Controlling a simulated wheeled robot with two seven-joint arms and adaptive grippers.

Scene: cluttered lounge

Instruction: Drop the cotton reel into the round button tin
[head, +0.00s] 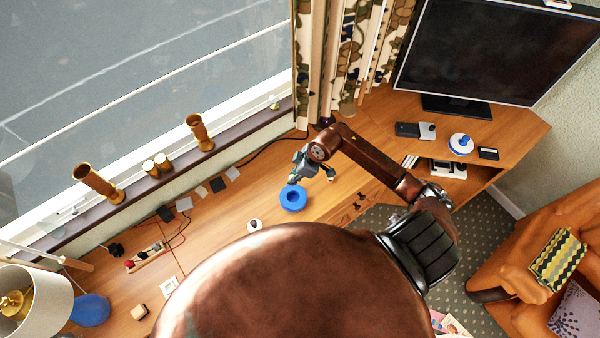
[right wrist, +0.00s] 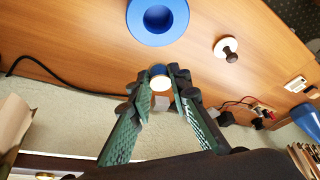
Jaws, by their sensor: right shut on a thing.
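The round button tin (head: 293,207) is a blue, open, ring-shaped container on the wooden desk; it also shows at the top of the right wrist view (right wrist: 180,22). My right gripper (right wrist: 161,84) is shut on the cotton reel (right wrist: 160,83), a small piece with a white end and a blue band, held between the fingertips. In the head view my right gripper (head: 311,180) is just behind and to the right of the tin, and I cannot make out the reel there. In the right wrist view the reel is apart from the tin. My left gripper is not in view.
A white disc with a dark knob (right wrist: 226,46) lies near the tin. A black cable runs along the back of the desk, with cards, plugs and a power strip (head: 146,258) to the left. Brass cylinders (head: 98,184) stand on the sill. A monitor (head: 490,50) stands right.

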